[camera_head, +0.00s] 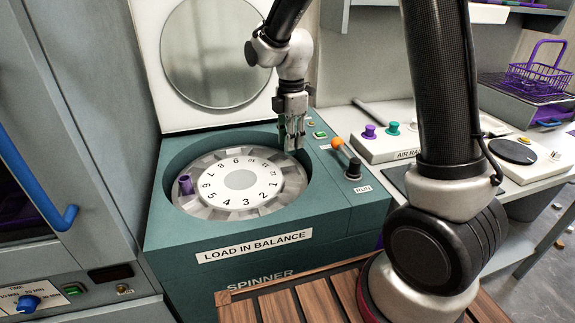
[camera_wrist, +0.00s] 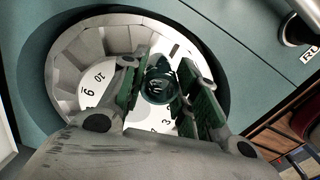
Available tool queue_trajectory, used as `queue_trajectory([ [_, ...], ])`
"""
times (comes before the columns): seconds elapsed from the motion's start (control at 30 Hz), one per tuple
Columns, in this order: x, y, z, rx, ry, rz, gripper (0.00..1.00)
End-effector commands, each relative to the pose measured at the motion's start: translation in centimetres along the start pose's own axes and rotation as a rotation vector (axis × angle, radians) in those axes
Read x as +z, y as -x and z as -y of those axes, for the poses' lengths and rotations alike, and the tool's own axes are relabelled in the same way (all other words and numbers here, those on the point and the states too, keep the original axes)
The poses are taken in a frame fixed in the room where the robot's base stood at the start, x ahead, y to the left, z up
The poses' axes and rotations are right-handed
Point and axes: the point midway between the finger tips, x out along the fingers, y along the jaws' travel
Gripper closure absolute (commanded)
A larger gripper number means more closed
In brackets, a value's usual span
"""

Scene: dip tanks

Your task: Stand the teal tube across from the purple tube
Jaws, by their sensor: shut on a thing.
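The teal tube (camera_wrist: 160,84) is held between the two green-padded fingers of my gripper (camera_wrist: 165,95), seen nearly end-on in the wrist view. In the head view my gripper (camera_head: 292,137) points down over the right back part of the spinner's rotor (camera_head: 240,180). The tube can hardly be told from the fingers there. I cannot tell whether its lower end is inside a slot. The purple tube (camera_head: 186,184) stands in a slot at the rotor's left edge, apart from my gripper. It does not show in the wrist view.
The teal spinner (camera_head: 255,245) has its round-windowed lid (camera_head: 212,55) raised behind the rotor. An orange-knobbed lever (camera_head: 338,143) and a black knob (camera_head: 353,168) stand right of the bowl. A panel (camera_head: 385,145) with purple and teal knobs lies farther right.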

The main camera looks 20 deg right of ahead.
Motion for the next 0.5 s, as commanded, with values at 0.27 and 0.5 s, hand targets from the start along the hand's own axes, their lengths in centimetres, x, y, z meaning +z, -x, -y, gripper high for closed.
queue_trajectory([
  [0.27,0.0,-4.4,0.0,-0.002,0.000,0.000,0.94],
  [0.5,0.0,-7.4,0.1,-0.004,0.000,0.001,0.94],
])
